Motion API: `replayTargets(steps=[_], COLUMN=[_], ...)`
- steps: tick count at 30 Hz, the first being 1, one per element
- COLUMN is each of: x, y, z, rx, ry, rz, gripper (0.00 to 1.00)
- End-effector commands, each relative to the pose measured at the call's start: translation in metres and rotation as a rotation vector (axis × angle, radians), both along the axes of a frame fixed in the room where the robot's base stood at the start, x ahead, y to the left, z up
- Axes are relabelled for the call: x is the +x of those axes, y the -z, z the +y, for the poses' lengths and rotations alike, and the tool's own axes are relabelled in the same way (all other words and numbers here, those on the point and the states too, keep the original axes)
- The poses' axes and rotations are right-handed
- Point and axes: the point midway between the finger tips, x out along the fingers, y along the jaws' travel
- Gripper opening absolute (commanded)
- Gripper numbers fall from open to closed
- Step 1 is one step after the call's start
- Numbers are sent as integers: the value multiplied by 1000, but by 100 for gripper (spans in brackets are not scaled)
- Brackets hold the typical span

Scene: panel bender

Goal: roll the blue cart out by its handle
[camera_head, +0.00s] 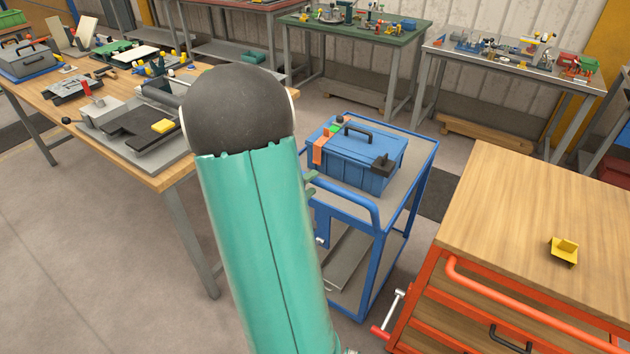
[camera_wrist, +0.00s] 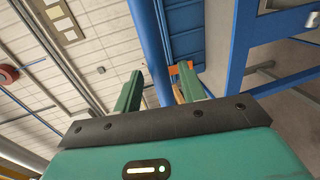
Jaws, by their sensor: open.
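The blue cart (camera_head: 378,250) stands between the wooden table and the red cabinet. Its blue tubular handle (camera_head: 350,195) is on the side nearest me. In the wrist view the handle (camera_wrist: 150,35) passes between the two green fingers of my gripper (camera_wrist: 159,72). The fingers are apart, with a gap beside the bar; contact cannot be told. In the head view my arm hides most of the gripper, and only green finger bits show at the handle's left end. A blue toolbox (camera_head: 355,160) sits on the cart's top.
A wooden worktable (camera_head: 150,180) with tools stands close on the cart's left. A red cabinet (camera_head: 510,220) with a wooden top and red bar stands close on its right. Benches (camera_head: 385,35) line the back. Floor shows at the lower left (camera_head: 90,270).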

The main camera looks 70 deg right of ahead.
Motion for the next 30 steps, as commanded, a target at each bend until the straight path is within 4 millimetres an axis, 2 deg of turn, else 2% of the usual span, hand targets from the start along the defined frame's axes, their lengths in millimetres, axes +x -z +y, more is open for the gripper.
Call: replayTargets(steps=[3, 6, 16, 22, 30], x=[-3, -5, -5, -5, -4], y=[4, 5, 6, 6, 6], z=[-17, -26, -29, -29, -29], rx=[-1, 0, 0, 0, 0], ry=[3, 2, 0, 0, 0], rz=[1, 0, 0, 0, 0], gripper=[41, 41, 41, 2, 0])
